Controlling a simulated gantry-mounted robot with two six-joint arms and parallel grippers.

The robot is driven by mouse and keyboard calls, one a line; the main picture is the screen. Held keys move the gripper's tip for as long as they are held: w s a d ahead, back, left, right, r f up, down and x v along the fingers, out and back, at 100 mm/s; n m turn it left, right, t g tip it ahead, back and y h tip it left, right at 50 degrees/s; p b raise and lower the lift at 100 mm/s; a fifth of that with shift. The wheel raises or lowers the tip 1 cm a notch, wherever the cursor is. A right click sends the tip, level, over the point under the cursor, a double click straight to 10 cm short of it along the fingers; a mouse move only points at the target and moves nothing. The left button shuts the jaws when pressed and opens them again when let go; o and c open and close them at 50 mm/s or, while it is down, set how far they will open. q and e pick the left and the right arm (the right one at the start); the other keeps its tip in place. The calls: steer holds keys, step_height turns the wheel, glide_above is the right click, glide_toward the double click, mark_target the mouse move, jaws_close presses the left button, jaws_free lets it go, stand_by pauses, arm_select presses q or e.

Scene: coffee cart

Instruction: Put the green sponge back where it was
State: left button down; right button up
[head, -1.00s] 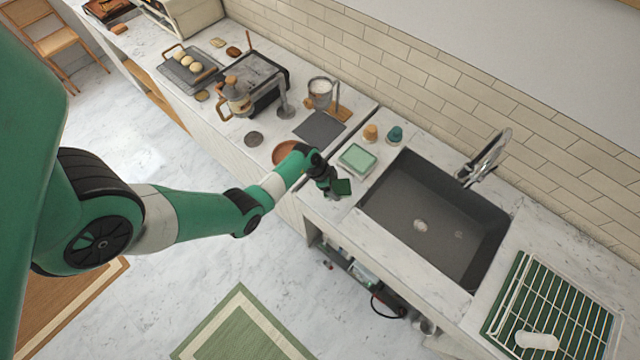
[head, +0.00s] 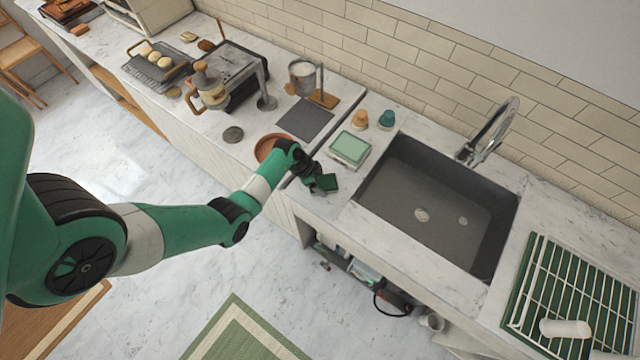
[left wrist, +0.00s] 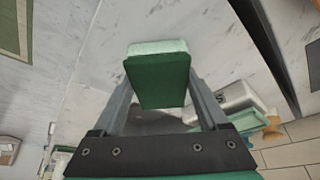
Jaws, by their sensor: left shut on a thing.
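The green sponge (head: 328,182), dark green with a paler layer, is held by my left gripper (head: 318,179) near the counter's front edge, left of the sink. In the left wrist view, the sponge (left wrist: 158,82) sits between the two fingers, apparently above the marble counter; the gap below it is hard to judge. A shallow pale dish (head: 350,149) with a light green top or content stands on the counter just beyond the gripper, and shows in the left wrist view (left wrist: 243,98) beyond one finger. My right gripper is not in view.
The dark sink (head: 440,215) lies right of the sponge. Two small brushes or stoppers, orange (head: 360,119) and teal (head: 386,119), stand behind the dish. A brown round plate (head: 268,146) and a grey mat (head: 305,118) lie left. A drying rack (head: 580,290) is far right.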

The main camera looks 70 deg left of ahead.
arm_select(q)
steer(key=shift+f, duration=0.1)
jaws_free()
steer(key=p+v, duration=0.5)
steer(key=v, duration=0.7)
